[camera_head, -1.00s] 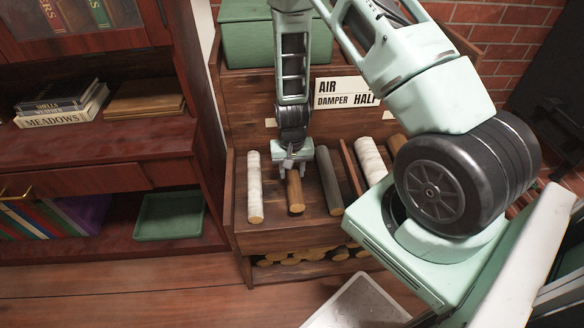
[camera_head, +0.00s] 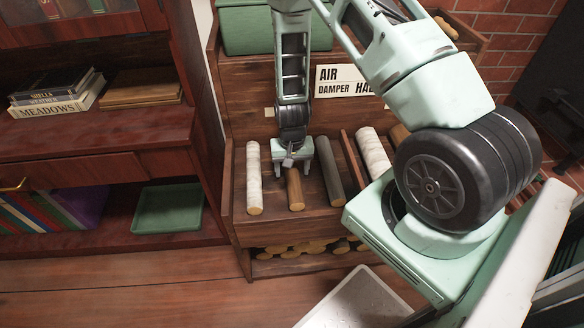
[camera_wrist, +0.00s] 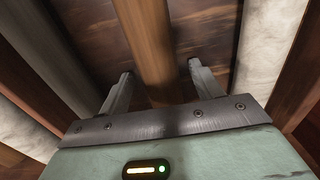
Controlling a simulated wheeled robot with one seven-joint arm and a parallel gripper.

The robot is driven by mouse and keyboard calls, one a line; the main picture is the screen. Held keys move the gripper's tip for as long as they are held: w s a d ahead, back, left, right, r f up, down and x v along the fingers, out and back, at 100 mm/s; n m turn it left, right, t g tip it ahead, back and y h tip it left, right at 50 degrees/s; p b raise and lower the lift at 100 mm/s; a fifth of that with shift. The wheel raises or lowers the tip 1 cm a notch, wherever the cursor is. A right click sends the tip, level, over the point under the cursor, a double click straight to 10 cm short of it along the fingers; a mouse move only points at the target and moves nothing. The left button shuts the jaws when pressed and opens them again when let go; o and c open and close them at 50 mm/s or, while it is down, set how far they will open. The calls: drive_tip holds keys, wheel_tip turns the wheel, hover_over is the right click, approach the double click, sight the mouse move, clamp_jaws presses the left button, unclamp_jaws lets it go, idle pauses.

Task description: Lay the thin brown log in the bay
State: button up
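The thin brown log (camera_head: 295,190) lies lengthwise in the left bay of the dark wooden rack, between a white birch log (camera_head: 254,180) and a dark grey log (camera_head: 329,172). Its pale cut end faces the front. My gripper (camera_head: 293,168) is above its back part. In the wrist view, my gripper (camera_wrist: 161,72) is open, with one finger on each side of the brown log (camera_wrist: 150,45). Gaps show between the log and both fingers. The log's far end is hidden under my gripper in the head view.
A wooden divider (camera_head: 353,160) separates this bay from the right one, where another birch log (camera_head: 373,152) lies. A sign (camera_head: 340,80) is on the rack's back board. Several log ends show on the lower shelf (camera_head: 300,249). A bookcase with a green tray (camera_head: 168,211) stands left.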

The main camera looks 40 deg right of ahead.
drive_tip(key=shift+r, duration=0.1)
wheel_tip(320, 180, up, 17)
drive_tip(key=p, duration=0.3)
drive_tip(key=shift+r, duration=0.1)
idle(0.5)
drive_tip(key=s+a+r+n+y, duration=0.1)
drive_tip(key=s+a+r+n, duration=0.2)
drive_tip(key=a+r, duration=0.35)
drive_tip(key=s+a+r+n, duration=0.3)
drive_tip(key=a+r+n, duration=0.1)
drive_tip(key=a, duration=0.6)
drive_tip(key=s+a+r+n+p, duration=0.1)
drive_tip(key=s+a+r+n, duration=0.3)
drive_tip(key=s, duration=0.3)
drive_tip(key=s+a+r+n, duration=0.3)
drive_tip(key=s+r+n, duration=0.1)
drive_tip(key=s, duration=0.3)
wheel_tip(320, 180, up, 12)
drive_tip(key=p, duration=1.3)
drive_tip(key=shift+w+a+r+m, duration=0.15)
drive_tip(key=shift+a+r+m, duration=0.05)
drive_tip(key=shift+m, duration=0.1)
